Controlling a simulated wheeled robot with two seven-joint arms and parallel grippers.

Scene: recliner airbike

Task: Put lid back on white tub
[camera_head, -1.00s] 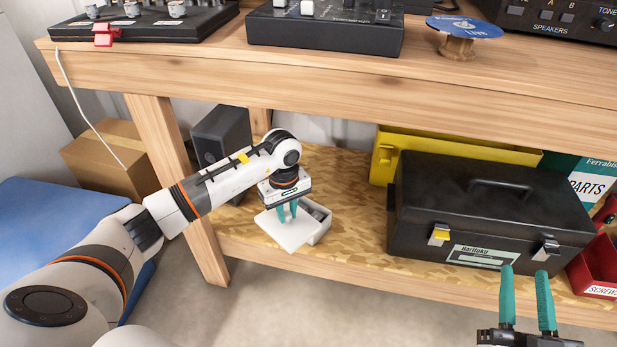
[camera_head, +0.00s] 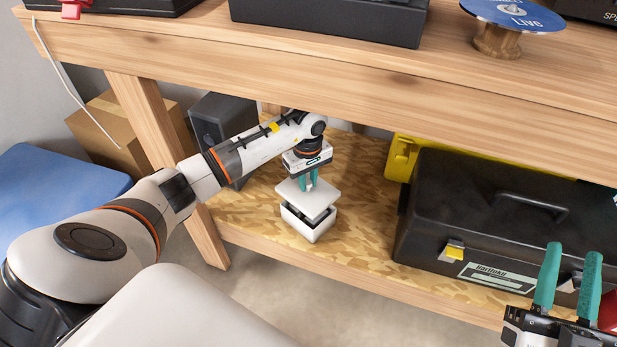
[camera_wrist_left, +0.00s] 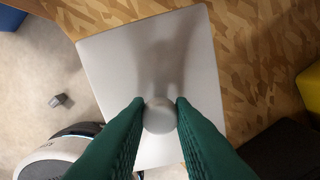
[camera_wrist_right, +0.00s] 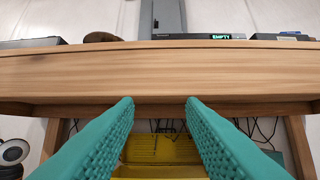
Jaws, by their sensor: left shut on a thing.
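The white tub (camera_head: 306,228) stands upright on the patterned lower shelf under the bench. Its dark inside shows in a gap below the lid. The flat square white lid (camera_head: 310,199) is just above the tub, roughly over it and slightly turned and tilted. My left gripper (camera_head: 308,184) is shut on the lid's round knob. In the left wrist view the knob (camera_wrist_left: 159,116) sits between the green fingertips, and the lid (camera_wrist_left: 150,60) hides the tub. My right gripper (camera_head: 567,280) is open and empty, in front of the black toolbox.
A black toolbox (camera_head: 500,215) stands to the right on the shelf (camera_head: 364,185), with a yellow case (camera_head: 402,155) behind it. A dark grey box (camera_head: 213,120) is at the left. The bench top (camera_head: 330,60) overhangs my left arm.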

